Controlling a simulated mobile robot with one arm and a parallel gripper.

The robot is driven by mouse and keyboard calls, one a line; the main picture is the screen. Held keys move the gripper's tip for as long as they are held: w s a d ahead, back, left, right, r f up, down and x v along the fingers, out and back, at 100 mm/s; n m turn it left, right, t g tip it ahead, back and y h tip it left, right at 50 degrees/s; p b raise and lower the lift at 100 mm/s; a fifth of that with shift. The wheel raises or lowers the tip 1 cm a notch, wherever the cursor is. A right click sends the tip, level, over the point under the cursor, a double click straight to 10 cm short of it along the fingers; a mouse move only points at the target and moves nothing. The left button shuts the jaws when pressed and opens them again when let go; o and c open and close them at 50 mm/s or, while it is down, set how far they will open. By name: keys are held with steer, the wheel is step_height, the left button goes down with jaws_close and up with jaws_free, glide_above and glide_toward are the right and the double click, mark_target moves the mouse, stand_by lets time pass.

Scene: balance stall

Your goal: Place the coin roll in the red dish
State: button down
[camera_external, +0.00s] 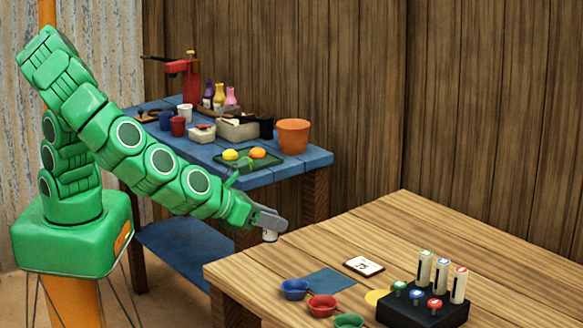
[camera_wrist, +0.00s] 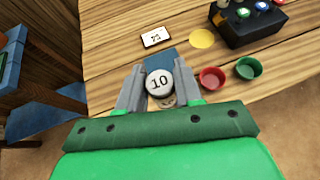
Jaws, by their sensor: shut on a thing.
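My gripper (camera_external: 268,226) is shut on a whitish coin roll (camera_external: 270,236) and holds it at the left edge of the wooden table, above the table's height. In the wrist view the roll (camera_wrist: 159,82) shows a round end marked "10" between the two grey fingers of my gripper (camera_wrist: 159,88). The red dish (camera_external: 322,305) stands on the table, to the right of and below my gripper in the external view. It also shows in the wrist view (camera_wrist: 212,78), right of the roll and apart from it. The dish looks empty.
A blue dish (camera_external: 294,289) and a green dish (camera_external: 349,321) flank the red one. A blue cloth (camera_external: 328,280), a card (camera_external: 364,266) and a yellow disc (camera_external: 376,297) lie nearby. A black block (camera_external: 425,312) with buttons and upright tubes stands right. A cluttered blue table (camera_external: 222,168) is behind.

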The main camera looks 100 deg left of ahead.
steer(key=s, duration=0.2)
glide_above(323, 307)
steer(key=s+d, duration=0.1)
step_height(323, 307, down, 9)
steer(key=shift+s+d+r, duration=0.1)
steer(key=shift+w+d+f, duration=0.15)
steer(key=shift+w+f, duration=0.4)
steer(key=shift+f, duration=1.7)
steer(key=shift+f, duration=0.1)
steer(key=c, duration=0.8)
jaws_free()
steer(key=shift+o, duration=0.2)
